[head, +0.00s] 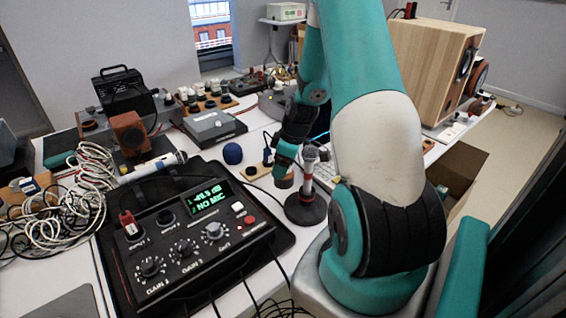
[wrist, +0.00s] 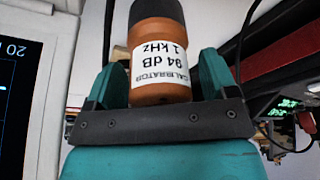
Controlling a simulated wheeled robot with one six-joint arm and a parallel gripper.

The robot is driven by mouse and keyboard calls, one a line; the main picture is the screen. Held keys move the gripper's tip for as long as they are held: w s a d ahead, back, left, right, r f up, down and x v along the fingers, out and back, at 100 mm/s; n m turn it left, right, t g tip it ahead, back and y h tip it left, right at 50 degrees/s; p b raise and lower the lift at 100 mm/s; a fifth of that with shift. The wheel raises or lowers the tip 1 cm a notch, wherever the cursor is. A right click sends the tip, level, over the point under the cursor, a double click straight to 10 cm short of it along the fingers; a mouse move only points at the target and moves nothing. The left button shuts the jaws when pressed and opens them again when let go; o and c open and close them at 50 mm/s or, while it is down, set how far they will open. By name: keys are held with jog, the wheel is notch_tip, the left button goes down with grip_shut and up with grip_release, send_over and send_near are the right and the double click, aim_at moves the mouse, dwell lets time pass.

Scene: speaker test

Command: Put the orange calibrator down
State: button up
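The orange calibrator (wrist: 160,95) fills the middle of the wrist view, with a dark cap and a white label reading "94 dB 1 kHz". My gripper (wrist: 162,85) has one teal finger on each side of it and appears shut on it. In the head view, my gripper (head: 284,168) points down over the table, just left of a microphone on a round black stand (head: 306,205). The calibrator is too small and shaded there to make out clearly. I cannot tell whether its lower end touches the table.
A black meter unit (head: 190,240) showing "NO MIC" lies on a dark tray at front left. A blue foam ball (head: 232,153), a grey box (head: 214,127) and coiled white cables (head: 70,200) lie around. A wooden speaker cabinet (head: 430,65) stands behind right. White tabletop shows around the blue ball.

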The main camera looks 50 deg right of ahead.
jog(key=v, duration=1.2)
jog(key=w+a+r+n+g+y, duration=0.1)
jog(key=a+r, duration=0.3)
jog(key=a, duration=0.9)
jog(key=a+r+y, duration=0.1)
jog(key=a+r, duration=0.3)
jog(key=a, duration=0.8)
jog(key=s+a+r+n+g, duration=0.1)
jog(key=s+a+r+g, duration=0.1)
jog(key=s+a, duration=1.1)
jog(key=shift+s+a+r+y+p, duration=0.3)
jog(key=shift+a+r+y+p, duration=0.1)
jog(key=shift+a+r, duration=0.4)
jog(key=shift+d+r, duration=0.1)
jog(key=shift+r, duration=0.05)
notch_tip(320, 180, up, 3)
jog(key=p, duration=0.3)
jog(key=shift+r, duration=0.25)
